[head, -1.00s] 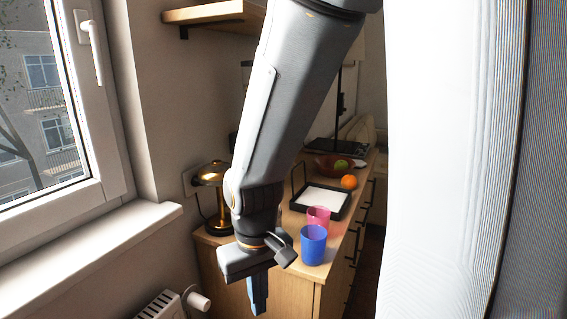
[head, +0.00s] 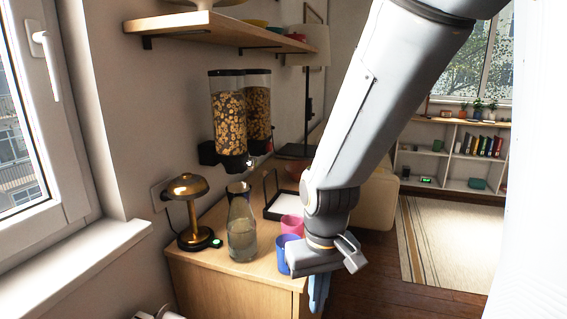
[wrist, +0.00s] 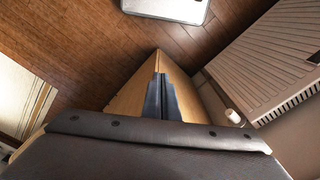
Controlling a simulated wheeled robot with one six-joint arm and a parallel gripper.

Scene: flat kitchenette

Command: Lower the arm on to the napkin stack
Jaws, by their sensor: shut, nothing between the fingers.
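The napkin stack (head: 284,205) is white and lies in a black holder (head: 270,185) on the wooden counter, behind the cups. My arm hides its right side in the head view. My gripper (head: 318,296) points down, shut and empty, near the counter's front right corner, nearer to the camera than the napkins. In the wrist view my gripper (wrist: 160,100) shows as shut dark fingers over the wooden cabinet corner (wrist: 158,66). The napkins are not in the wrist view.
A pink cup (head: 292,224) and a blue cup (head: 284,254), partly hidden by my gripper, stand before the napkins. A glass bottle (head: 241,230) and a brass lamp (head: 190,208) stand left. Cereal dispensers (head: 228,120) hang on the wall. A radiator (wrist: 268,60) is near the cabinet.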

